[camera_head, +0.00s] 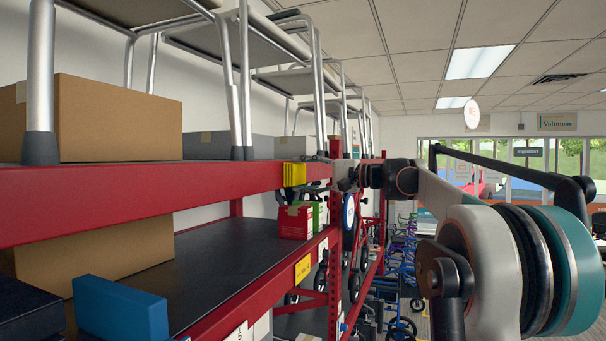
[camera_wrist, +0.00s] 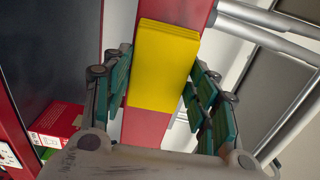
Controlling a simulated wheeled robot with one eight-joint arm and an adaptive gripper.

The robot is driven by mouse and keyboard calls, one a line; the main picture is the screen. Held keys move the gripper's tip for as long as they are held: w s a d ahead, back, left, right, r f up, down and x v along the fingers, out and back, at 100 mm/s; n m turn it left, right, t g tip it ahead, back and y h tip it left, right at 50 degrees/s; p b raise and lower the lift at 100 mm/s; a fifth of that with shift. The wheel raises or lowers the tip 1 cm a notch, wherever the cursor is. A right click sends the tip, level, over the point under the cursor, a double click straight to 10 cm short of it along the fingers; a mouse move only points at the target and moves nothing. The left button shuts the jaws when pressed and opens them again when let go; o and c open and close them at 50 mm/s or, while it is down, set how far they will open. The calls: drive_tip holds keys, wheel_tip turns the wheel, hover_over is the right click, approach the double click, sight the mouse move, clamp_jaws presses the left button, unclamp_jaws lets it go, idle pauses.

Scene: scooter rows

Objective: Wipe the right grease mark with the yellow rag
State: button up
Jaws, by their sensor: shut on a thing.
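The yellow rag (camera_head: 294,174) is a folded flat pad at the red shelf beam (camera_head: 130,200) in the head view. In the wrist view the rag (camera_wrist: 165,65) lies between the green-padded fingers, in front of the red beam (camera_wrist: 146,128). My gripper (camera_head: 316,172) is shut on the rag; its fingers also show in the wrist view (camera_wrist: 163,80). I cannot tell whether the rag touches the beam. No grease mark can be made out in either view; the rag and gripper cover part of the beam.
Cardboard boxes (camera_head: 118,120) and metal-legged walkers or stools (camera_head: 238,80) stand on the upper shelf. The lower shelf holds a red box (camera_head: 295,222) and a blue box (camera_head: 121,309). A red upright (camera_head: 335,270) stands near my gripper. Wheeled walkers (camera_head: 402,300) stand farther back.

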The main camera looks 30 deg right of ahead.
sight(294, 175)
drive_tip(key=w+d+p, duration=0.2)
drive_tip(key=d, duration=0.1)
drive_tip(key=shift+w, duration=0.3)
drive_tip(key=shift+s, duration=0.1)
drive_tip(key=shift+s+a+f+b, duration=0.1)
drive_tip(key=shift+s+a+b, duration=0.25)
drive_tip(key=shift+a, duration=0.15)
drive_tip(key=shift+s+a+b, duration=0.45)
drive_tip(key=shift+s+a, duration=0.6)
drive_tip(key=shift+a, duration=0.3)
drive_tip(key=shift+s+a+b, duration=0.4)
drive_tip(key=shift+s+a, duration=0.65)
drive_tip(key=shift+a, duration=0.25)
drive_tip(key=shift+a, duration=0.1)
drive_tip(key=shift+s+a+b, duration=0.3)
drive_tip(key=shift+s+a, duration=0.9)
drive_tip(key=shift+a, duration=0.25)
